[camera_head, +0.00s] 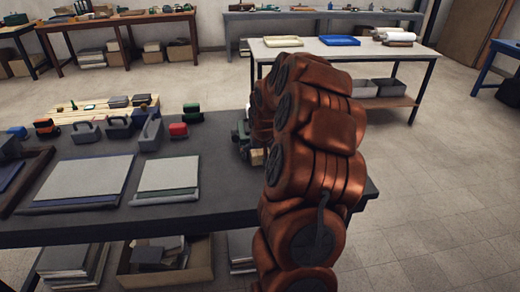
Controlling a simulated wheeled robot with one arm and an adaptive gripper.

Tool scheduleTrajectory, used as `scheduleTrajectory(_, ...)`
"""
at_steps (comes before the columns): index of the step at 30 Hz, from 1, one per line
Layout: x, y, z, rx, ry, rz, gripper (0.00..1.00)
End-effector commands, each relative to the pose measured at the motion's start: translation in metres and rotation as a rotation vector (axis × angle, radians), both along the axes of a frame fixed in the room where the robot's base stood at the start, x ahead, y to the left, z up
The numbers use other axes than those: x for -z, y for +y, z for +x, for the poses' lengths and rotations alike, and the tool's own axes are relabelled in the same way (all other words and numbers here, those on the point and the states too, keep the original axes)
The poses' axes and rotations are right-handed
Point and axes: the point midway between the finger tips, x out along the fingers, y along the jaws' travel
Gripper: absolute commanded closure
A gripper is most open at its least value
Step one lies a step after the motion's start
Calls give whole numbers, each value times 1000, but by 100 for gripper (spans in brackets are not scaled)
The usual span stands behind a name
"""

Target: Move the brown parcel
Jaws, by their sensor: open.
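A small tan-brown block, which looks like the brown parcel (256,157), sits on the dark tabletop (222,185) near its right end. My copper-coloured arm hides its right side. My gripper (245,146) shows only in part as a dark grey-green shape left of the arm, just above and beside the block. It is open. Whether its fingers stand around the block or only next to it, I cannot tell.
Grey panels (168,174) and larger boards (85,180) lie on the table's front. A pale bench (340,48) is at the back. Floor at right is clear.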

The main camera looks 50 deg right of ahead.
Motion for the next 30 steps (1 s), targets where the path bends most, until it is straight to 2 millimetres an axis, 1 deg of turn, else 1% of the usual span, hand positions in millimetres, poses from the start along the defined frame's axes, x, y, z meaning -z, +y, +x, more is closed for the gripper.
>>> scheduleTrajectory(8, 1, 0, 0, 0, 0, 0, 0)
scheduleTrajectory(30, 2, 0, 0, 0, 2, 1, 77)
